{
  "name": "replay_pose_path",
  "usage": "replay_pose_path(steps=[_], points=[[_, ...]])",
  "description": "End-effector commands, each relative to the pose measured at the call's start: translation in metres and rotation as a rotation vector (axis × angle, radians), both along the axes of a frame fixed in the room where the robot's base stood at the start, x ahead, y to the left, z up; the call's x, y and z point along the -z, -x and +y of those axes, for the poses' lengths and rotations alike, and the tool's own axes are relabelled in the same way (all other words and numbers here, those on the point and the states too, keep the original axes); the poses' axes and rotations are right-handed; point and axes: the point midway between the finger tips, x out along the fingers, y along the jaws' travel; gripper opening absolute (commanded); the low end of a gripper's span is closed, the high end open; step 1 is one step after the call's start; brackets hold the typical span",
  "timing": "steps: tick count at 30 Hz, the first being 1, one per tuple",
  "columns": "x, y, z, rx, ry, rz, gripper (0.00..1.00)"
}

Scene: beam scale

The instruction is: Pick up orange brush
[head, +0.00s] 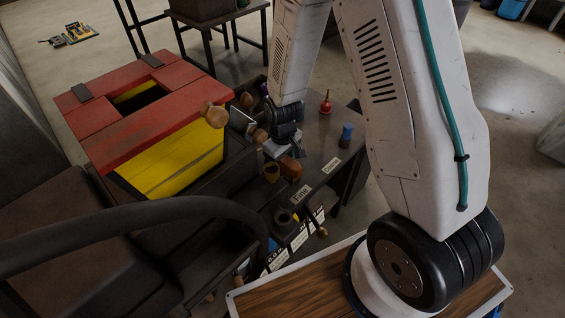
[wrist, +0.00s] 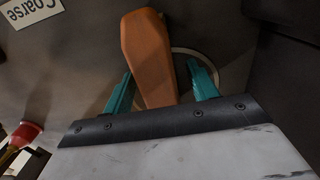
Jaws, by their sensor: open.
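The orange brush (wrist: 148,55) has a tapered body and lies between the two teal fingers of my gripper (wrist: 160,70) in the wrist view. The left finger is close beside it; a gap shows between it and the right finger. The brush's lower end is hidden behind the gripper body. In the head view the brush (head: 291,168) shows as a small orange shape on the dark bench, just below my gripper (head: 284,151). My gripper is open.
A "Coarse" label (head: 331,165) and a "Fine" label (head: 301,195) lie on the bench. A red bottle (head: 326,105) and a blue item (head: 346,135) stand to the right. A red-and-yellow box (head: 165,140) rises to the left.

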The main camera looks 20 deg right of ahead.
Motion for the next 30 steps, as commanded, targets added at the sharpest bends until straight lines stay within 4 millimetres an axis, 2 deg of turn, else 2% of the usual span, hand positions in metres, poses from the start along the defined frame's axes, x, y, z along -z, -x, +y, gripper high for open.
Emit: replay_pose_path(steps=[2,7,9,20,25,30], points=[[0.0,0.0,0.0,0.0,0.0,0.0,0.55],[0.0,0.0,0.0,0.0,0.0,0.0,0.08],[0.0,0.0,0.0,0.0,0.0,0.0,0.01],[-0.008,-0.001,0.0,0.0,0.0,-0.003,0.01],[-0.03,-0.001,0.0,0.0,0.0,-0.005,0.01],[-0.065,-0.002,0.0,0.0,0.0,-0.006,0.01]])
